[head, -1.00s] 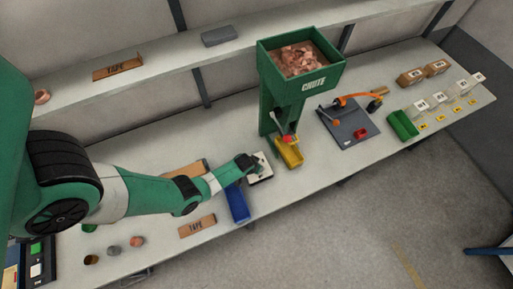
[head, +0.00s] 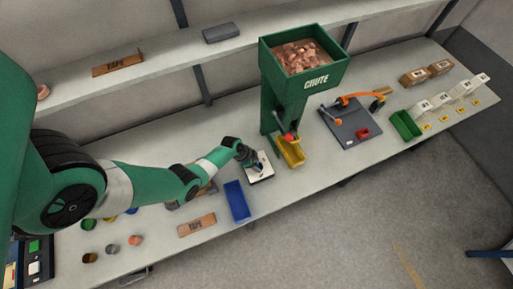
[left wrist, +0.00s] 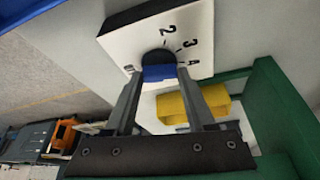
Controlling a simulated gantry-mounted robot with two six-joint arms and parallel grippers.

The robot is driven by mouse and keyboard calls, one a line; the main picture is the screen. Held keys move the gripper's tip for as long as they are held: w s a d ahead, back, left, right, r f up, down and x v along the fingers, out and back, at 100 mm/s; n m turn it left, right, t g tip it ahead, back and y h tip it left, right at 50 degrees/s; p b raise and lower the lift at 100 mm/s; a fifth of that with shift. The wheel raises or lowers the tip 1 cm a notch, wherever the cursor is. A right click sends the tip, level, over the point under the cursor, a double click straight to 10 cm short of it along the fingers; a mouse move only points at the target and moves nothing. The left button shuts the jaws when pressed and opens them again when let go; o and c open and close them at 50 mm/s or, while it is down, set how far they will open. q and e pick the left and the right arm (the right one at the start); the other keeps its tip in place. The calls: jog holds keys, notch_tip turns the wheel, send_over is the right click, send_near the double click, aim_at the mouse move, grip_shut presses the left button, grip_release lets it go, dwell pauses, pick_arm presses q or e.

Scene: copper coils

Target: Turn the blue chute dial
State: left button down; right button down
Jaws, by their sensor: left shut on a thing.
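The blue chute dial (left wrist: 159,73) sits on a white plate (left wrist: 194,15) with the black numbers 2, 3 and 4 and tick marks. My left gripper (left wrist: 160,78) is shut on the dial, one finger on each side, in the left wrist view. In the head view the white plate (head: 264,177) lies on the bench left of the green chute (head: 282,85). My left gripper (head: 254,164) is over it there and hides the dial. The pointer's exact setting is hard to read. My right gripper is in neither view.
A yellow bin (head: 292,154) stands under the chute, just right of the plate. A blue bin (head: 237,200) is left of the plate, near the bench's front edge. A grey board (head: 350,122) is further right.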

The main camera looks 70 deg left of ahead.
pick_arm(q)
jog(key=shift+m, duration=0.5)
jog(key=shift+c, duration=1.2)
grip_release()
jog(key=shift+r, duration=0.1)
